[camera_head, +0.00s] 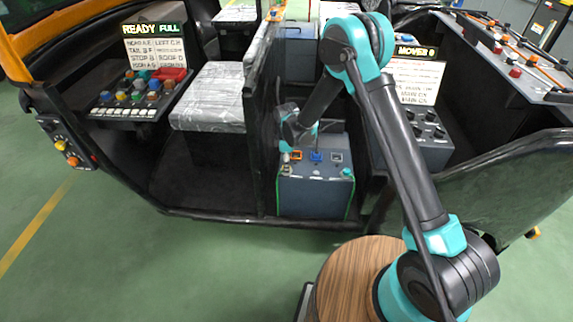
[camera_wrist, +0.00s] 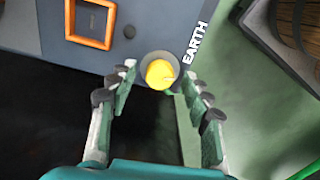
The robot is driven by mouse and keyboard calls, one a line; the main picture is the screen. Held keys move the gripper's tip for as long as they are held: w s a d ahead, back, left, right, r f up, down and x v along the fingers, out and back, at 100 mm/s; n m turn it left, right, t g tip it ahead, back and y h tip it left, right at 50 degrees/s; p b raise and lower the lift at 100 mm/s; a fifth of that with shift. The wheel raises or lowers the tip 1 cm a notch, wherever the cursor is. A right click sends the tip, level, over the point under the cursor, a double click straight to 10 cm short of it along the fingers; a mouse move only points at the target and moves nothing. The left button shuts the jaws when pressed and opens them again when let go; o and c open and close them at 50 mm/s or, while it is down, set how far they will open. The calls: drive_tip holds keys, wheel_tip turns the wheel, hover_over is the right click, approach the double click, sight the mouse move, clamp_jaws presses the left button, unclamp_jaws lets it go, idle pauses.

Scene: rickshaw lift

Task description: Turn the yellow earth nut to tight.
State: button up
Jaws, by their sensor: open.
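The yellow earth nut (camera_wrist: 160,74) sits on a round grey base at the edge of a grey panel, beside the white word EARTH (camera_wrist: 195,43) in the wrist view. My gripper (camera_wrist: 161,82) is open, with one finger on each side of the nut. Gaps show between the fingertips and the nut, though the depth is hard to judge. In the head view my gripper (camera_head: 287,150) is over the left side of the grey box (camera_head: 315,197). The nut is too small there to make out clearly.
An orange square frame (camera_wrist: 90,22) is on the panel near the nut. A wrapped seat (camera_head: 208,98) and a button console (camera_head: 140,95) stand left of the box. A dark knob console (camera_head: 425,130) stands to the right. Green floor (camera_head: 130,260) is clear in front.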

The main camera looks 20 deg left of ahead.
clamp_jaws()
idle(0.3)
drive_tip(key=m, duration=1.5)
drive_tip(key=shift+m, duration=0.4)
drive_tip(key=m, duration=0.5)
drive_tip(key=shift+m, duration=0.3)
